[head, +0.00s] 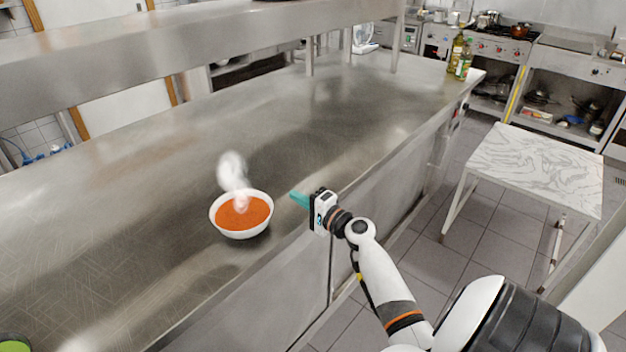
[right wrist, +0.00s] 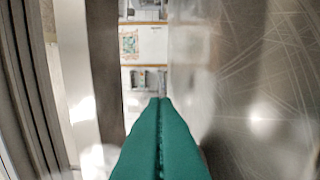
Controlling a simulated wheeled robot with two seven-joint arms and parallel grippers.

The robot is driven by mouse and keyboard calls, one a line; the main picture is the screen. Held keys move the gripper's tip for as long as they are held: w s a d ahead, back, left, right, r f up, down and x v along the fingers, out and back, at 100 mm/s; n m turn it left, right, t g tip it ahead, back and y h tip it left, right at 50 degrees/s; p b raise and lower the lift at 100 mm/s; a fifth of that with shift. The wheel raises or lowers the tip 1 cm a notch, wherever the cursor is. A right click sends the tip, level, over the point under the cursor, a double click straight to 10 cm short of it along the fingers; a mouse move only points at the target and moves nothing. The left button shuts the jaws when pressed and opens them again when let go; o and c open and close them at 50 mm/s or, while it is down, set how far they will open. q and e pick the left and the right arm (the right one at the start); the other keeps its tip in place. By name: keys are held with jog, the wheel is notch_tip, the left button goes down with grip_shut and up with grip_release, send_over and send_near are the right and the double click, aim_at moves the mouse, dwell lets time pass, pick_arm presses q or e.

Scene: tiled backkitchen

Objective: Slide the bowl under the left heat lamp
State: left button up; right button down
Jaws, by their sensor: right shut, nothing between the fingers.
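A white bowl (head: 241,232) of orange soup stands upright on the steel counter in the head view, with white steam rising above it. My right gripper (head: 298,199) is shut and empty, to the right of the bowl and apart from it, near the counter's front edge. Its teal fingers (right wrist: 160,145) are pressed together in the right wrist view, where the bowl does not show. My left gripper is not in view. No heat lamp can be made out in either view.
A steel shelf (head: 190,45) on posts runs above the back of the counter (head: 130,195). Two bottles (head: 459,57) stand at the far right end. A green thing (head: 14,343) shows at the lower left. The counter around the bowl is clear. A marble-topped table (head: 540,165) stands at right.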

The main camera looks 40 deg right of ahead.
jog(key=shift+w+r, duration=0.1)
jog(key=shift+w, duration=0.95)
jog(key=a+p, duration=0.1)
jog(key=a, duration=0.1)
jog(key=shift+w+a+p, duration=0.1)
jog(key=shift+a+p, duration=0.25)
jog(key=shift+p, duration=0.05)
jog(key=shift+a, duration=0.6)
jog(key=shift+f, duration=0.2)
